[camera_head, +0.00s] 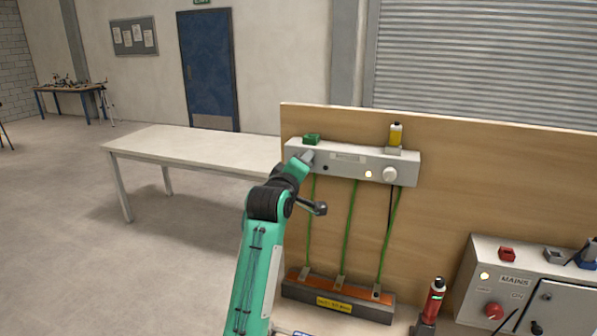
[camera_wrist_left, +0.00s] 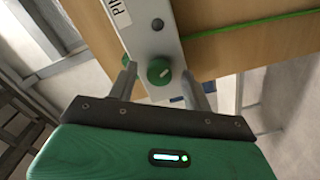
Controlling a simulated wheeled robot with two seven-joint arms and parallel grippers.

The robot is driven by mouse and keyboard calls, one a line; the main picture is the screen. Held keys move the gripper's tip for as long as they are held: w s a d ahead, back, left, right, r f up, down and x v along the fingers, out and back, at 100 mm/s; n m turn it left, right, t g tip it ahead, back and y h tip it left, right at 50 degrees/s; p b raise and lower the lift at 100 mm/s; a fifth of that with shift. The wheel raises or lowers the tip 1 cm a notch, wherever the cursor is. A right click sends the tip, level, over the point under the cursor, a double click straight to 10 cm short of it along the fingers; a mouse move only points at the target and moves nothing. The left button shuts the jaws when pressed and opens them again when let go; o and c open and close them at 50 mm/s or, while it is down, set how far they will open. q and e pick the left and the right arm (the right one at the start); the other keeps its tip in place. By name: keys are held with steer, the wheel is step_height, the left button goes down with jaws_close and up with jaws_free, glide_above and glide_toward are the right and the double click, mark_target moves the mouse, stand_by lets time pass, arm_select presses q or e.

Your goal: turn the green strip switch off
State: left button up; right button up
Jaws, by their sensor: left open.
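A grey strip box (camera_head: 345,158) runs along the upper part of the wooden board. The green strip switch, a round green knob (camera_wrist_left: 159,72) with a pale mark, sits at one end of the strip in the left wrist view. A dark round lamp (camera_wrist_left: 157,24) is beside it and also shows unlit in the head view (camera_head: 325,168). My left gripper (camera_head: 306,158) is at the strip's left end and hides the knob in the head view. In the left wrist view the open left gripper (camera_wrist_left: 159,74) has one finger on each side of the knob; contact is unclear. My right gripper is out of view.
The strip also has a lit lamp (camera_head: 368,174) and a white knob (camera_head: 389,174). A green block (camera_head: 311,139) and a yellow item (camera_head: 396,134) are on its top. Green cables hang below. A mains box (camera_head: 478,270) and red bottle (camera_head: 435,298) stand lower right.

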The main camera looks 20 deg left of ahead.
arm_select(q)
steer(key=s+b, duration=0.4)
steer(key=s, duration=0.9)
steer(key=shift+s+a, duration=0.25)
steer(key=shift+s, duration=0.1)
